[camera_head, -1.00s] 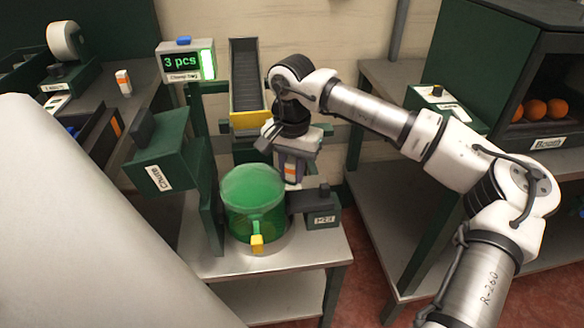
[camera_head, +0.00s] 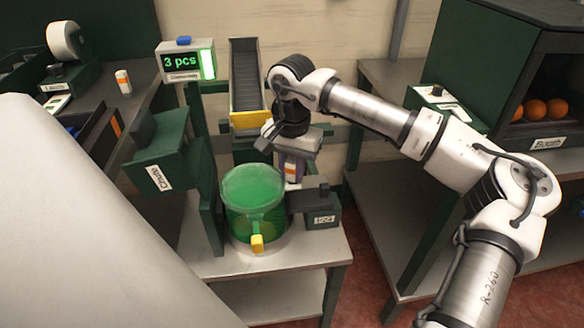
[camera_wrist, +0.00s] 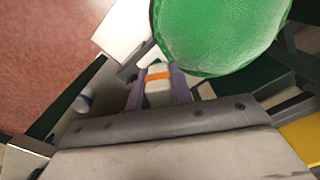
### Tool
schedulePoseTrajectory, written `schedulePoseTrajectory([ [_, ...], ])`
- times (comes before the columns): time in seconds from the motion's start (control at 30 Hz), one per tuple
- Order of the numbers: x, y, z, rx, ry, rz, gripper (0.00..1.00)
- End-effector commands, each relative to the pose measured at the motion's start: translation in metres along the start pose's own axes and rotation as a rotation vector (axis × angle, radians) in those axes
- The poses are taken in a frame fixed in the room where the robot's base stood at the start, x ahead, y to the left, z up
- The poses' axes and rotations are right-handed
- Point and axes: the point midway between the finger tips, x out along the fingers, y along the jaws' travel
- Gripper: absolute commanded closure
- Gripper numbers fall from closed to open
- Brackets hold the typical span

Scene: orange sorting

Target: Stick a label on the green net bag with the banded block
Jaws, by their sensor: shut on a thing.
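The green net bag (camera_head: 252,200) stands upright on a round plate on the small metal table, with a yellow tag or clip low on its front. In the wrist view the bag (camera_wrist: 220,35) fills the top, just beyond the fingers. My gripper (camera_head: 292,178) is just right of the bag, pointing down. In the wrist view its purple fingers (camera_wrist: 159,82) are shut on a white block with an orange band (camera_wrist: 158,93). The fingers mostly hide this block in the head view. I cannot tell whether the block touches the bag.
A dark green box device (camera_head: 318,208) stands right of the bag, close under my gripper. A green chute (camera_head: 160,160) is at the left. A conveyor with a yellow lip (camera_head: 250,120) and a "3 pcs" display (camera_head: 183,64) are behind. Another orange-banded white piece (camera_head: 123,82) stands on the left counter.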

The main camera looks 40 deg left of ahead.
Motion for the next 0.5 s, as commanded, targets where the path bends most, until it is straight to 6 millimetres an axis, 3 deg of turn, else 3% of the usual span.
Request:
schedulePoseTrajectory([
  [0.5,-0.043,0.000,0.000,0.000,0.002,-0.001,1.00],
])
